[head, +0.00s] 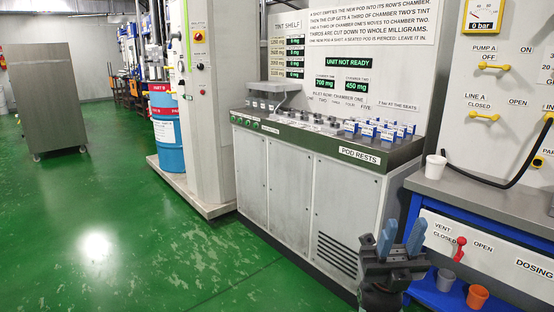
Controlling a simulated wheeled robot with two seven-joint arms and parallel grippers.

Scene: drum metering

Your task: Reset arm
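My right gripper (403,236) is low in the head view, right of the middle. Its two blue-grey fingers point up and stand apart, with nothing between them. It is in front of the right end of the white cabinet (345,205) and left of the blue-edged bench. My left gripper is not in view.
Several blue-and-white pods (370,130) stand on the cabinet's dark top. A white cup (435,166) stands on the grey bench (490,200); a grey cup (445,280) and an orange cup (477,296) are on the blue shelf below.

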